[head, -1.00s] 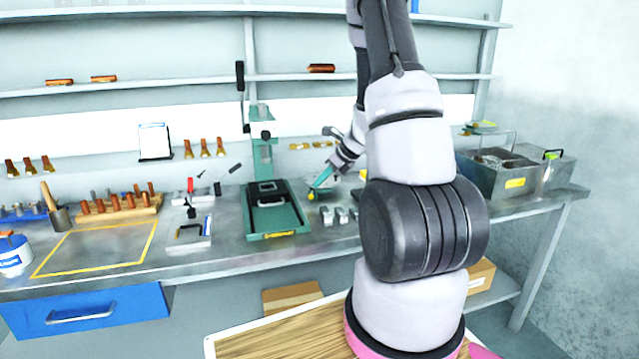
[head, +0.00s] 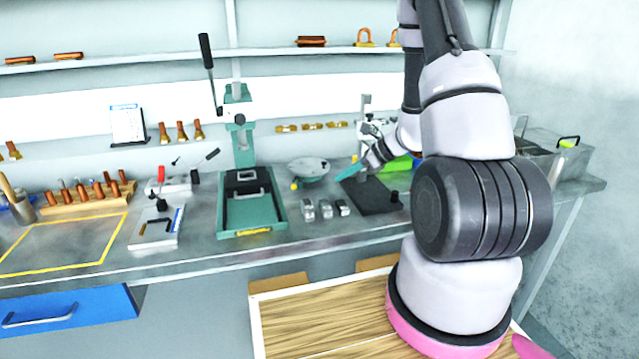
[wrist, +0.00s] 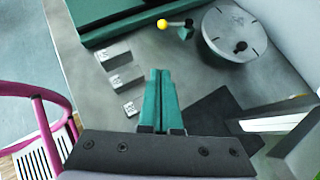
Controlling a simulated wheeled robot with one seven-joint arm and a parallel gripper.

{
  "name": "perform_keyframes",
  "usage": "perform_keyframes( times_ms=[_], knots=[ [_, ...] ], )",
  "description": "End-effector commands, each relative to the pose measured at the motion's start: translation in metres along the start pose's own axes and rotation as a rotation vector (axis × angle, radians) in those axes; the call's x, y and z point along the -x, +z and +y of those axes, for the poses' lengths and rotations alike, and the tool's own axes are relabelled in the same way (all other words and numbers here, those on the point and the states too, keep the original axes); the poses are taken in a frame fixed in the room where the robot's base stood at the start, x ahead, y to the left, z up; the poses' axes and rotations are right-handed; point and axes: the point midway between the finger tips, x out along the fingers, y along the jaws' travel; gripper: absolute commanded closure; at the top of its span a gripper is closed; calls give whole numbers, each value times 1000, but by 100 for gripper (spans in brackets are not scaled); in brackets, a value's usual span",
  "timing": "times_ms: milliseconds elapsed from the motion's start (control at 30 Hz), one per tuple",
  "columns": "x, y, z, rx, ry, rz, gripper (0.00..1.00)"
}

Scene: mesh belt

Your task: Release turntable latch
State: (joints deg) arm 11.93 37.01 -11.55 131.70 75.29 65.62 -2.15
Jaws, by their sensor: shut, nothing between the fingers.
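The turntable (head: 310,167) is a round, light grey slotted disc on a green base on the bench. In the wrist view the turntable (wrist: 235,28) sits at the upper right, with a black knob (wrist: 240,46) on its top. A short lever with a yellow ball (wrist: 162,24) sticks out from its left side; the yellow ball (head: 294,186) also shows in the head view. I cannot tell which part is the latch. My gripper (head: 343,177) is just right of the turntable, apart from it. Its green fingers (wrist: 160,73) are shut and empty.
A green press (head: 250,205) stands left of the turntable. Three small metal blocks (head: 325,208) lie in front of it. A dark plate (head: 370,197) with a post lies right, under my gripper. A wooden-topped surface (head: 310,320) is in front of the bench.

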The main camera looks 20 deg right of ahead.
Motion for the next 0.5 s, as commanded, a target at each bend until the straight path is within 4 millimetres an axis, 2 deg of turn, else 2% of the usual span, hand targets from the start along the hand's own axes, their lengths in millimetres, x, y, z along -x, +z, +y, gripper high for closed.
perform_keyframes(
  times_ms=[267,367,500],
  knots=[
    [-3,0,0,-2,0,1,100],
    [-13,-1,0,-3,1,2,100],
    [-39,-1,0,-3,3,3,100]
  ],
)
